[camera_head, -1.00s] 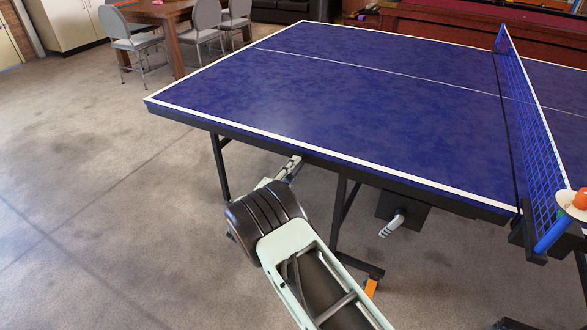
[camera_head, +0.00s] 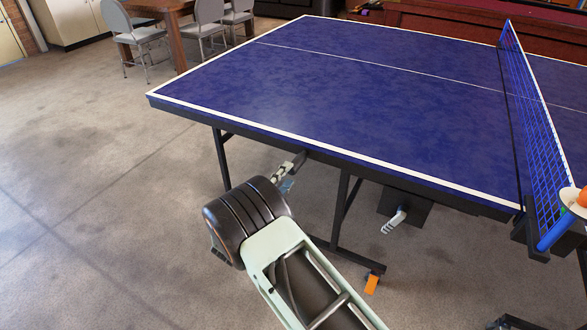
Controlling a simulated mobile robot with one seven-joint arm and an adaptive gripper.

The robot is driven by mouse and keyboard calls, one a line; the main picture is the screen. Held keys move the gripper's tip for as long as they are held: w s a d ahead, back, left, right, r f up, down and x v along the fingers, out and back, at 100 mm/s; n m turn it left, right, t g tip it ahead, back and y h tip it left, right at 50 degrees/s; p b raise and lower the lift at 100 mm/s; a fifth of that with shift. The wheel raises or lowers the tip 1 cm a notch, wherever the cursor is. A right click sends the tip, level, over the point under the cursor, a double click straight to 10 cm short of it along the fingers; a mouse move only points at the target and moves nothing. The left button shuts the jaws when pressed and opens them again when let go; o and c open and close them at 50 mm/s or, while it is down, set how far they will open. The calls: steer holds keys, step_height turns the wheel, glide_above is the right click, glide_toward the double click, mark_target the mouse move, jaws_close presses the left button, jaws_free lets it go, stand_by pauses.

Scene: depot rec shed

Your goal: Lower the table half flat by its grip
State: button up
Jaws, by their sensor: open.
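The table half (camera_head: 330,85) is a blue ping-pong top with white lines and a dark frame edge. It lies flat, level with the part beyond the net, on dark legs. My gripper (camera_head: 291,172) is at the near edge, just below the frame, seen small and partly hidden behind my arm's dark wrist. It is open, and I see nothing held in it. Whether it touches the edge is unclear. I cannot make out the grip on the table half; a pale lever (camera_head: 394,221) hangs under the top, right of my gripper.
The blue net (camera_head: 533,130) crosses the table at right, with a paddle and an orange ball (camera_head: 583,197) by its post. Chairs (camera_head: 140,45) and a wooden table are behind. Floor at left is clear.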

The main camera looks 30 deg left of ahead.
steer(key=s, duration=0.5)
stand_by(0.4)
